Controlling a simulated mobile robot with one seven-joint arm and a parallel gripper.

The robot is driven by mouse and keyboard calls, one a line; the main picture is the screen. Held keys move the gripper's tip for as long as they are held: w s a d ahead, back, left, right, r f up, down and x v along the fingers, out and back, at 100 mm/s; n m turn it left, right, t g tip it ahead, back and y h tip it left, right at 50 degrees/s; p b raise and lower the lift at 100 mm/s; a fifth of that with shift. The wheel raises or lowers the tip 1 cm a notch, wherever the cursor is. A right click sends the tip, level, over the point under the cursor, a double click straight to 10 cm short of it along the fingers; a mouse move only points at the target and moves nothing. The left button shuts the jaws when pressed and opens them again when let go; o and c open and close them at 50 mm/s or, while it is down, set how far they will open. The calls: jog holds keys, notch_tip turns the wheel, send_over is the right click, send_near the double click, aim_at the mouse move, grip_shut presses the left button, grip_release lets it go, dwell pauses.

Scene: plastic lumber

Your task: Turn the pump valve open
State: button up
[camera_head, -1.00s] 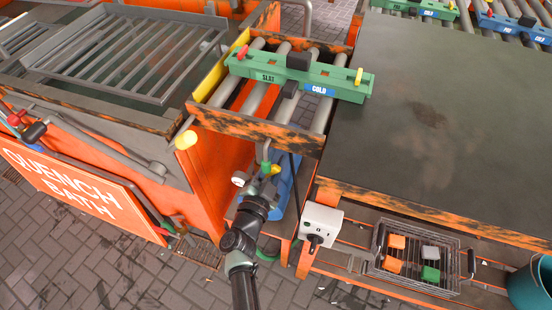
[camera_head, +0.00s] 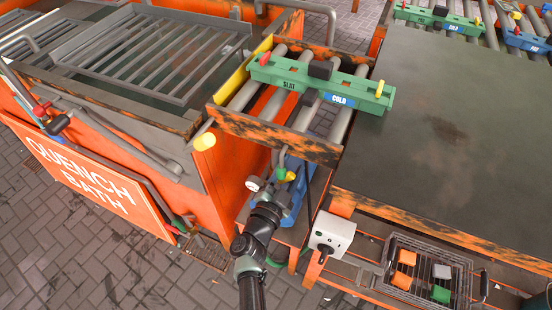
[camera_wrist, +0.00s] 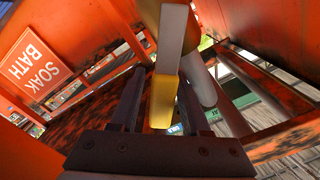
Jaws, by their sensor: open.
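The blue pump (camera_head: 297,205) stands low between the quench bath and the dark-topped table, under the roller section. A round white gauge (camera_head: 255,183) sits at its left, and a small yellow valve handle (camera_head: 290,175) shows at its top. My gripper (camera_wrist: 160,105) is open, and in the wrist view the yellow handle (camera_wrist: 163,98) lies between its two dark fingers. I cannot tell whether either finger touches it. A grey bar (camera_wrist: 172,40) rises beyond the handle. In the head view my arm covers part of the pump and the fingertips are hard to make out.
Orange frame walls stand close on both sides. A green slat (camera_head: 320,82) lies across the rollers above. A white switch box (camera_head: 332,232) is at the right, beside a wire basket (camera_head: 430,270) of small blocks. The quench bath sign (camera_head: 85,180) is at the left.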

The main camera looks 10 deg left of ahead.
jog(key=shift+w+a+r, duration=0.1)
jog(key=shift+a+r, duration=0.05)
jog(key=shift+a, duration=0.05)
